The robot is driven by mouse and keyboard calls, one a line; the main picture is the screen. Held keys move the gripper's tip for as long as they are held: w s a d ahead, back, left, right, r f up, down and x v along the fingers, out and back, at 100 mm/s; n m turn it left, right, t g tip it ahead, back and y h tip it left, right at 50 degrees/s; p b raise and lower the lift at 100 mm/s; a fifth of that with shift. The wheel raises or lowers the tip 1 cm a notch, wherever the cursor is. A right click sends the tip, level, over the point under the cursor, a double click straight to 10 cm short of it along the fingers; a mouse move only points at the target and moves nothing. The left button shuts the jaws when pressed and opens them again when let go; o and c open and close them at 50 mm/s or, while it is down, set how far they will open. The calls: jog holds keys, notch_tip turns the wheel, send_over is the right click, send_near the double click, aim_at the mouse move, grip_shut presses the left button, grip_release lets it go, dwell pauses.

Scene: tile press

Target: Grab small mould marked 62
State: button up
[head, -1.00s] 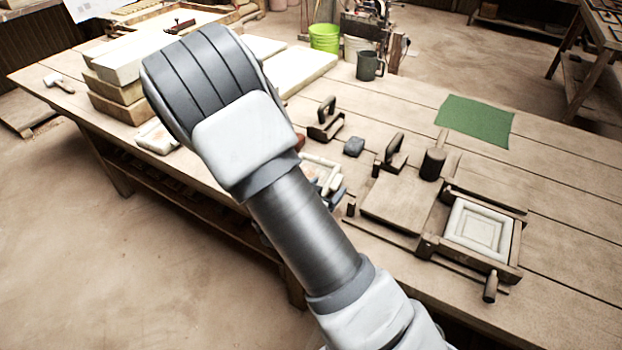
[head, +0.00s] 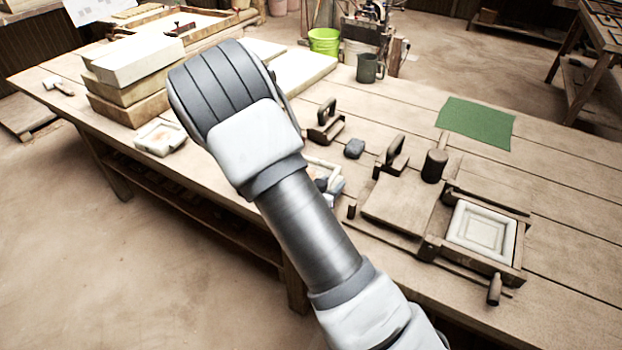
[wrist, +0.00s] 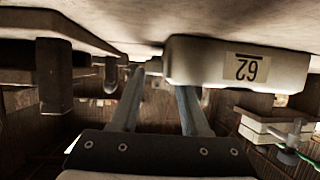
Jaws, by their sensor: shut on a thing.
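The small mould marked 62 (wrist: 235,62) is a pale block with a label on its side, which reads upside down in the wrist view. My gripper (wrist: 162,85) is at the mould, its two fingers pointing up the picture and shut on it; the right finger passes behind the label side. The exact contact is hidden. In the head view, a pale mould corner (head: 318,164) shows beside the bluish fingers of my gripper (head: 332,186), mostly covered by my arm. Its label cannot be read there.
Another pale mould (head: 160,138) lies at the left by stacked slabs (head: 130,85). To the right stand a dark stamp (head: 326,122), a grey block (head: 354,148), and a wooden press (head: 400,200) with a framed mould (head: 483,232). Bare table lies around the green cloth (head: 476,122).

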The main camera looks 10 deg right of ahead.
grip_shut()
dwell(0.9)
